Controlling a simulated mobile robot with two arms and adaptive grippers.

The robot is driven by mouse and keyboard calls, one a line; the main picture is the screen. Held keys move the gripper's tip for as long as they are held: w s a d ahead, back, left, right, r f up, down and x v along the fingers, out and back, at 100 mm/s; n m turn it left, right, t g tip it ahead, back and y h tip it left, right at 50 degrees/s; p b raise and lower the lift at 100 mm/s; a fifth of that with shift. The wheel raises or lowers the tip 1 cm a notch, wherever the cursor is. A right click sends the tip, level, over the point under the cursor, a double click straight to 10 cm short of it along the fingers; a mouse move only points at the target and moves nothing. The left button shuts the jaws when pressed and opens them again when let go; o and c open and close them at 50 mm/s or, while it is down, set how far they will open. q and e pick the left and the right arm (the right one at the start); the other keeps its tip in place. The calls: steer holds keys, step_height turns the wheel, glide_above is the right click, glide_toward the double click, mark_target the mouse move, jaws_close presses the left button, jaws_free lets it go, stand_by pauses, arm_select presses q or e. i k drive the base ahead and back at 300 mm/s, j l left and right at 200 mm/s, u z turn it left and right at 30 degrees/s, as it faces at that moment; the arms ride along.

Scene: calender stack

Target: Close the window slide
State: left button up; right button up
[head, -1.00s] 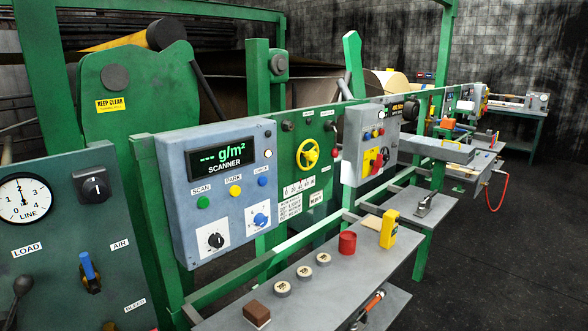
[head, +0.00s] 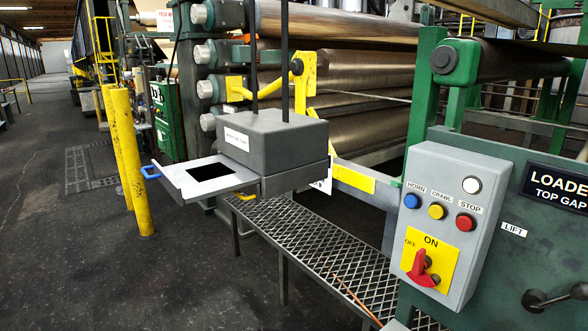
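A light grey flat slide plate (head: 178,176) with a dark rectangular opening (head: 210,172) sticks out to the left from the lower part of a grey box (head: 275,140). A blue handle (head: 150,172) is on its outer left end. The box has a white label on its left face, too small to read. The part of the plate inside the box is hidden. Neither of my grippers is in view.
Steel rolls (head: 360,95) stand behind the box. A mesh walkway (head: 300,235) runs below it. Yellow posts (head: 122,155) stand at left. A control box (head: 455,225) with a red switch is at right. Open dark floor (head: 130,280) lies at front left.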

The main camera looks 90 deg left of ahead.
mark_target(189, 182)
steer(key=u, duration=3.55)
